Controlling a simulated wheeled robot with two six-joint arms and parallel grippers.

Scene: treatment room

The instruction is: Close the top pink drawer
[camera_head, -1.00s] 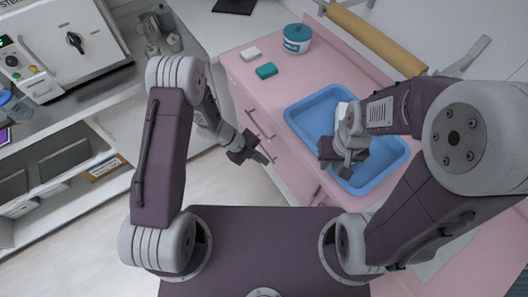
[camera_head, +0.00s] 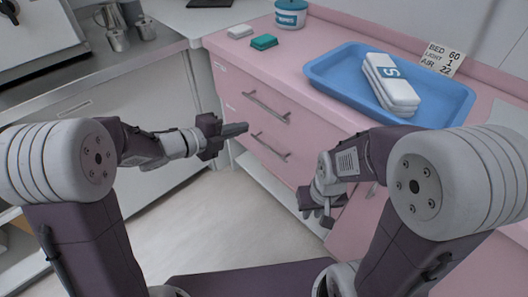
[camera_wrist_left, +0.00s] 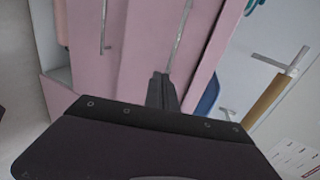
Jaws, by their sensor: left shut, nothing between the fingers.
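The pink cabinet's top drawer (camera_head: 240,90) has a long metal handle (camera_head: 266,106). The drawer front lies below the pink counter edge. I cannot tell for sure how far out it stands. My left gripper (camera_head: 236,130) is shut and empty, its fingers pointing right, just in front of the drawer fronts between the upper and lower handles in the head view. In the left wrist view, the shut fingers (camera_wrist_left: 162,88) point toward the pink fronts, near a handle (camera_wrist_left: 180,35). My right gripper (camera_head: 318,215) hangs low in front of the cabinet, its finger gap unclear.
A lower drawer handle (camera_head: 270,147) sits beneath the top one. On the counter are a blue tray (camera_head: 335,82) with white packs (camera_head: 390,85), a teal block (camera_head: 264,42), a white block (camera_head: 240,31) and a tub (camera_head: 290,13). The floor (camera_head: 220,225) is clear.

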